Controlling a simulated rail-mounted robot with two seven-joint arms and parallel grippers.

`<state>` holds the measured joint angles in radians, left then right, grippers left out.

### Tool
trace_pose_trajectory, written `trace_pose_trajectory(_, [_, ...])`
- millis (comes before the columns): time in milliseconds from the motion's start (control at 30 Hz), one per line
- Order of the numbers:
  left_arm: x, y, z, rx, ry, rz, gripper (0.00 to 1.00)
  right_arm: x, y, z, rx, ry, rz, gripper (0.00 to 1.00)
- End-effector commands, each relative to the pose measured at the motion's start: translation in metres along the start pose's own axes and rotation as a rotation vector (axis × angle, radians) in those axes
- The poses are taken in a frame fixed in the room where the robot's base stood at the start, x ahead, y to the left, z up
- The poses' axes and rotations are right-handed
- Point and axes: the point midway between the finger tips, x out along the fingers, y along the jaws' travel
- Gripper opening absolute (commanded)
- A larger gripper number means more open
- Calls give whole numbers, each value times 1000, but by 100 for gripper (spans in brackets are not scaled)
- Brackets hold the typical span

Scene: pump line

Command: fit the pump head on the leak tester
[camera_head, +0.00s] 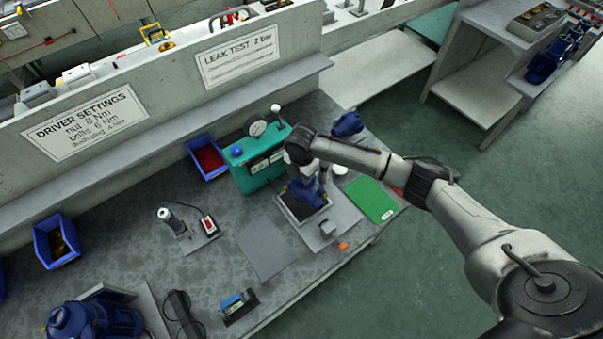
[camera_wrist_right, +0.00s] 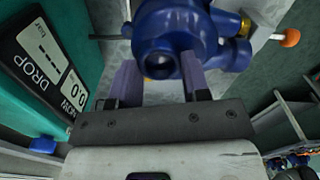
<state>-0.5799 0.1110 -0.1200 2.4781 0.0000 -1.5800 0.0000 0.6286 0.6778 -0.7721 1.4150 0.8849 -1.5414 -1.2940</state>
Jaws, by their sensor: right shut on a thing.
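The pump head is a dark blue casting (camera_head: 309,194), low over or on a dark plate (camera_head: 290,208) in front of the leak tester; I cannot tell whether it is seated. In the right wrist view the pump head (camera_wrist_right: 165,25) fills the top middle, its round opening facing the camera. My right gripper (camera_wrist_right: 157,78) is shut on it, with one purple finger on each side. The leak tester is a green box (camera_head: 249,178) with a dial gauge and a blue knob. Its display (camera_wrist_right: 45,65) shows at the left of the wrist view. My left gripper is out of view.
A green mat (camera_head: 371,200) lies right of the plate and an orange knob (camera_head: 343,246) in front. Another blue part (camera_head: 347,124) stands behind my arm. A blue bin with red contents (camera_head: 207,158) is left of the tester. A grey mat (camera_head: 265,247) lies bare.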

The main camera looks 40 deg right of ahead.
Motion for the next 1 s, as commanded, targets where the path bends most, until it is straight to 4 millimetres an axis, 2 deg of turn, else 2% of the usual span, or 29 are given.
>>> trace_pose_trajectory(267, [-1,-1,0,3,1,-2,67,8,1,0,0,1,2,13])
trace_pose_trajectory(1000, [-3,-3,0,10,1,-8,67,7,1,0,0,1,1,13])
